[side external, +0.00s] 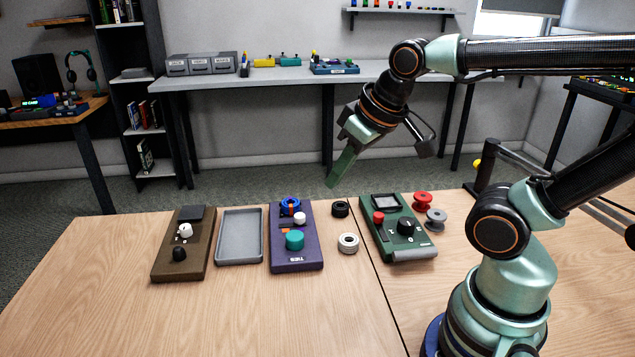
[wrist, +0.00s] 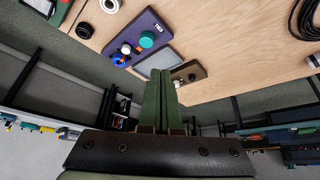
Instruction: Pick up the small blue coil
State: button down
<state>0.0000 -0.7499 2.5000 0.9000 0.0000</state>
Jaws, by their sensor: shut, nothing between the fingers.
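The small blue coil (side external: 290,206) sits on the far end of the purple board (side external: 283,256), which lies on the wooden table. In the wrist view the blue coil (wrist: 119,60) shows at the near end of the purple board (wrist: 150,22), left of my fingers. My gripper (side external: 331,184) is in the air beyond the table's far edge, to the right of the coil and apart from it. Its green fingers (wrist: 160,74) are shut together with nothing between them.
A white knob (side external: 300,218) and a teal knob (side external: 294,240) stand close to the coil. A grey tray (side external: 239,262) and brown board (side external: 165,262) lie left. Black (side external: 340,209) and white (side external: 348,243) rings and a green device (side external: 414,252) lie right. The table front is clear.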

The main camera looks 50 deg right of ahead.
jog(key=shift+c, duration=0.4)
grip_release()
jog(key=m+g, duration=0.6)
jog(key=m, duration=1.2)
send_over(290, 202)
notch_tip(290, 202, down, 16)
jog(key=shift+w+d+r, duration=0.1)
jog(key=shift+d, duration=0.05)
jog(key=shift+a+f, duration=0.2)
jog(key=shift+f, duration=2.45)
